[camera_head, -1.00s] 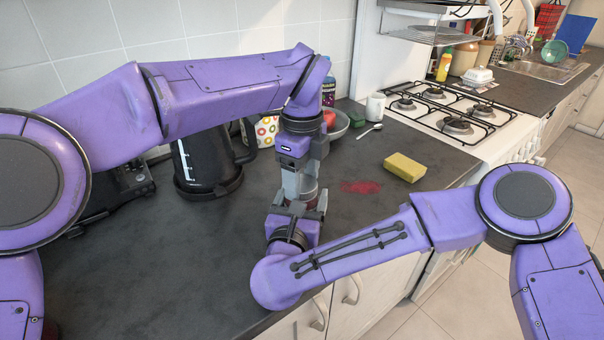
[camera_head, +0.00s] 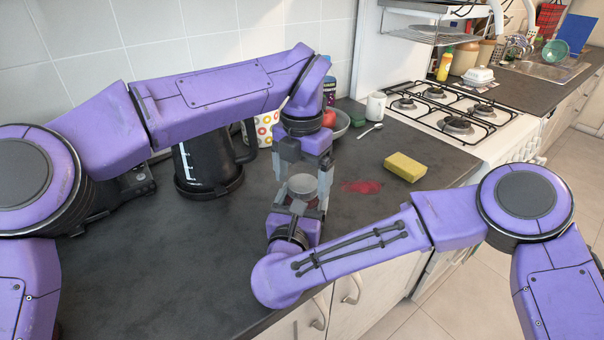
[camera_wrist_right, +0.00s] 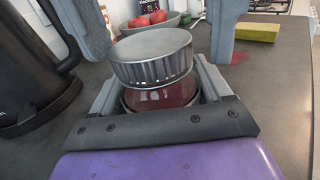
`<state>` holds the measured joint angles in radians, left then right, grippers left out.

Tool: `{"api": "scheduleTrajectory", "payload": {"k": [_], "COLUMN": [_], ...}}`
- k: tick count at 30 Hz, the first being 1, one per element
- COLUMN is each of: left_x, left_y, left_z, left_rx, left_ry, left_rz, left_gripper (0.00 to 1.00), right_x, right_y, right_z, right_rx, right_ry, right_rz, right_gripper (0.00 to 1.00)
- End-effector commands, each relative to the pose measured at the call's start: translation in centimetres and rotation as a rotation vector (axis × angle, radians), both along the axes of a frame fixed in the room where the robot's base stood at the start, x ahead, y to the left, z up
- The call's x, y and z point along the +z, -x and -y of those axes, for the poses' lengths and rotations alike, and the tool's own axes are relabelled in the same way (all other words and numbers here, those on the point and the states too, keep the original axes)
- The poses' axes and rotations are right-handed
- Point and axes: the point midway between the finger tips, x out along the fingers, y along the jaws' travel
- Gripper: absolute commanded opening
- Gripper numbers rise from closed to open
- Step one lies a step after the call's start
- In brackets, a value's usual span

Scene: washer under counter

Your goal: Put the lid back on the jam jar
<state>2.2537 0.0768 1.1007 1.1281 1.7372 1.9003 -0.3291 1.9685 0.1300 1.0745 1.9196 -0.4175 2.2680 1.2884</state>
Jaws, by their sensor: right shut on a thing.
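The jam jar (camera_wrist_right: 168,97) is clear glass with red jam inside. It stands between the fingers of my right gripper (camera_head: 301,203), which is shut on it. The silver lid (camera_wrist_right: 152,58) sits on top of the jar, looking slightly tilted and offset in the right wrist view; whether it is seated cannot be told. The lid also shows in the head view (camera_head: 302,185). My left gripper (camera_head: 305,172) is open above the jar, its fingers wide apart on either side and clear of the lid in the right wrist view (camera_wrist_right: 158,40).
A red smear (camera_head: 362,187) and a yellow sponge (camera_head: 405,167) lie to the right on the dark counter. A black kettle (camera_head: 205,165) stands at the left. A grey bowl (camera_head: 341,124), white mug (camera_head: 375,106) and spoon (camera_head: 370,130) are behind. The front left counter is clear.

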Motion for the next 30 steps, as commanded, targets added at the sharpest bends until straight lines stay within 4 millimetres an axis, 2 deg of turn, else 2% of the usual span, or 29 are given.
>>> {"api": "scheduleTrajectory", "payload": {"k": [8, 11, 21, 25, 30], "left_x": [0.7, 2.4, 10.1, 11.5, 12.2], "left_y": [-0.1, -0.1, -0.1, -0.1, -0.1], "left_z": [0.0, 0.0, 0.1, 0.1, 0.1], "left_rx": [0.002, 0.003, 0.002, 0.003, 0.000], "left_ry": [0.001, 0.001, 0.001, -0.001, 0.000], "left_rz": [0.004, 0.005, 0.004, 0.002, 0.000], "left_gripper": [0.93, 0.93, 0.93, 0.93, 0.93], "right_x": [0.0, 0.0, -0.1, 0.0, 0.0], "right_y": [0.1, 0.1, 0.1, 0.1, 0.1], "right_z": [-0.1, -0.1, -0.1, -0.1, -0.1], "right_rx": [0.003, 0.003, 0.004, 0.004, 0.004], "right_ry": [0.000, 0.000, 0.000, 0.001, 0.001], "right_rz": [0.000, 0.000, -0.001, -0.001, 0.000], "right_gripper": [0.00, 0.00, 0.00, 0.00, 0.00]}}
